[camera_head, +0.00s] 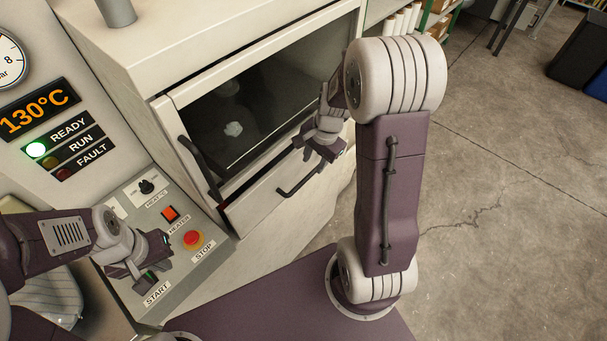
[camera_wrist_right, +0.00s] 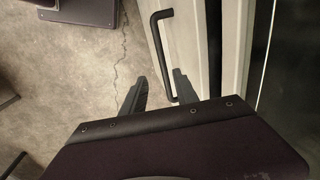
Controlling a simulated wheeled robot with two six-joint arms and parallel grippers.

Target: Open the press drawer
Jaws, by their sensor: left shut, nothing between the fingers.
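The press drawer (camera_head: 251,205) is the pale low front below the press's dark window, with a black bar handle (camera_head: 299,179). It looks shut, though a small gap would be hard to tell. My right gripper (camera_head: 318,158) is near the drawer front, just above and right of the handle. In the right wrist view, its two fingers (camera_wrist_right: 160,83) are spread, and the handle (camera_wrist_right: 161,55) runs near and between them; I cannot tell whether they touch. My left gripper (camera_head: 153,262) is shut and empty over the control panel by the START label.
The press (camera_head: 230,50) has a dark window (camera_head: 245,115) and a second black bar handle (camera_head: 199,168) at its left. The control panel (camera_head: 213,246) carries a red stop button (camera_head: 194,238). A green READY lamp is lit. Open concrete floor (camera_head: 500,190) lies to the right.

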